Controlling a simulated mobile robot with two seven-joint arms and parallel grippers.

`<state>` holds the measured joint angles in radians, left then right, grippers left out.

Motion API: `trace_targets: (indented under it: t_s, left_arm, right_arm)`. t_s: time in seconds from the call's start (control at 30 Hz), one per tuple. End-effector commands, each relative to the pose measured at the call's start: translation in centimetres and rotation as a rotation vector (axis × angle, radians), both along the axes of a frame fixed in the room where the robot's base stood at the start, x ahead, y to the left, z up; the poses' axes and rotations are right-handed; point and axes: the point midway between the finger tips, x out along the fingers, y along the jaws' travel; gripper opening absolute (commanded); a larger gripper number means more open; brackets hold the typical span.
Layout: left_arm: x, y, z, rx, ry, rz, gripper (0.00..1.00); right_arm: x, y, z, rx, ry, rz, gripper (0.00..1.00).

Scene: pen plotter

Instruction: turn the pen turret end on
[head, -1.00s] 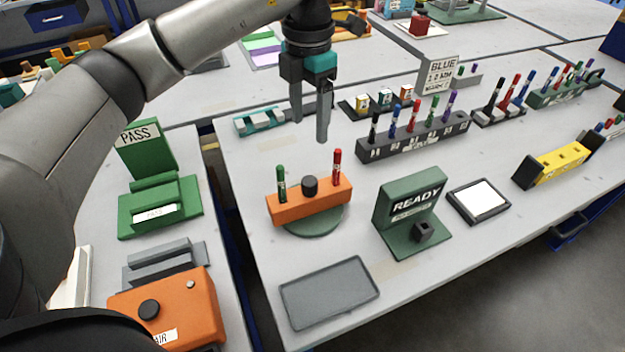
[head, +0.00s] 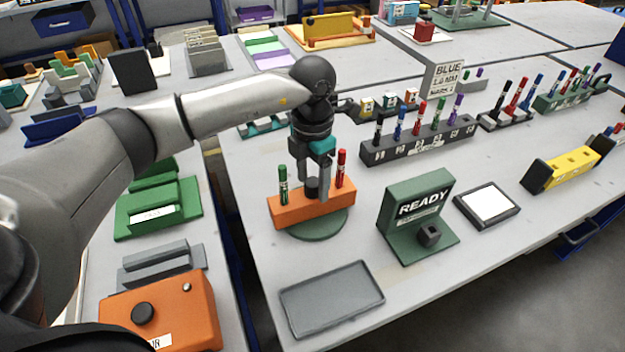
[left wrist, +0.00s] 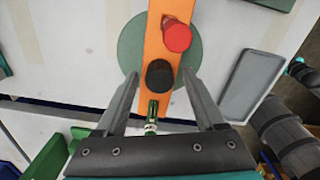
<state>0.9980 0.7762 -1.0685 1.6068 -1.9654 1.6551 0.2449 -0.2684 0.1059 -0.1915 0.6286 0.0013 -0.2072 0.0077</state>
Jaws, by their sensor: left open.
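The pen turret is an orange bar (head: 310,210) on a round green base (head: 318,231). A green pen (head: 283,186) stands at its left end and a red pen (head: 341,168) at its right end. A black knob (head: 312,187) stands between them. My left gripper (head: 314,196) is open and points down over the turret, its fingers near the knob. In the left wrist view the open fingers (left wrist: 165,82) lie either side of the black knob (left wrist: 160,73); the red pen (left wrist: 177,36) is beyond it and the green pen (left wrist: 151,115) nearer the palm. I cannot tell any contact.
A green READY stand (head: 420,210) is right of the turret and an empty grey tray (head: 331,298) in front. A dark rack of pens (head: 415,145) stands behind. Bare table lies between turret and tray.

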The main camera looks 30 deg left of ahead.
Motion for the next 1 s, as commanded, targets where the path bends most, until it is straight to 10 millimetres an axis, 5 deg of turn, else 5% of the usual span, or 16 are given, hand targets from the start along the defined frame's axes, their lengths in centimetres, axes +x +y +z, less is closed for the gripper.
trace_targets:
  t_s: [0.23,0.83,1.0]
  left_arm:
    - [0.01,0.0,-0.03,0.0,0.0,0.0,0.69]
    - [0.0,-0.01,0.02,0.0,0.0,0.0,0.01]
    - [0.0,-0.02,0.03,-0.001,0.0,0.0,0.0]
  right_arm:
    - [-0.02,-0.23,0.02,-0.003,0.0,0.001,0.5]
    - [-0.24,-0.23,0.01,-0.003,0.004,0.002,0.5]
    - [-0.25,-0.23,0.01,-0.003,0.004,0.002,0.5]
